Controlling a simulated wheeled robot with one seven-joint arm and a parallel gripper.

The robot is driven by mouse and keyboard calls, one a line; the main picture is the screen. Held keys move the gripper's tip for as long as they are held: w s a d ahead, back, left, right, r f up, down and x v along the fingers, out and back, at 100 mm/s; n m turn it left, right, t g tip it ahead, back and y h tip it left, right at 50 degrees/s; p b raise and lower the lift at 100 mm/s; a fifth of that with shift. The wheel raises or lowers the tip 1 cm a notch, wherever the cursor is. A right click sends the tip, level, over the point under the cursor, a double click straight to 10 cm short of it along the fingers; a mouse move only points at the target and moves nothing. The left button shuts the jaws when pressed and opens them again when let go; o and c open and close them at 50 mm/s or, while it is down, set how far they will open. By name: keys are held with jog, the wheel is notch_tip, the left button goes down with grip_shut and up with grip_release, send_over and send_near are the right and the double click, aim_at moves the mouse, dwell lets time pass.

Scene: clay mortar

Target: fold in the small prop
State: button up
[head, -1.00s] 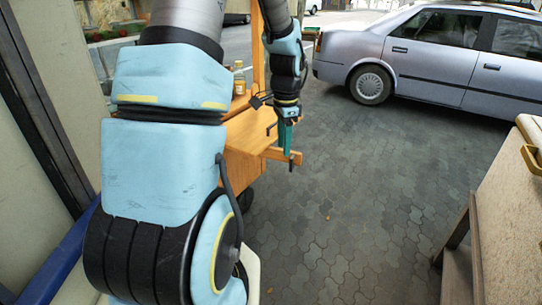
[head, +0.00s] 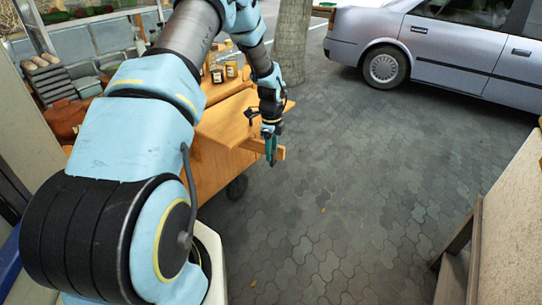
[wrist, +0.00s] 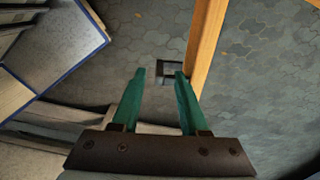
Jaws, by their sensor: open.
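A wooden cart (head: 225,118) stands left of centre in the head view, with a flat leaf at its near right side. A short wooden bar, which looks like the small prop (head: 280,153), juts out below the leaf edge. My gripper (head: 271,160) is at this bar, its teal fingers pointing down. In the wrist view my gripper (wrist: 160,74) is open. A small dark square piece (wrist: 171,73) shows between and beyond the fingertips, beside a long orange wooden bar (wrist: 207,45) just right of the right finger. I cannot tell whether a finger touches the wood.
Jars (head: 217,74) stand on the cart top. A tree trunk (head: 292,42) is behind it and a silver car (head: 440,45) is parked at the back right. A pale counter (head: 505,225) is at the right edge. The paving (head: 345,190) between is clear.

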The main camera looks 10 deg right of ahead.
aim_at(272, 166)
jog(key=shift+f+p, duration=0.35)
jog(key=shift+f, duration=1.45)
grip_shut()
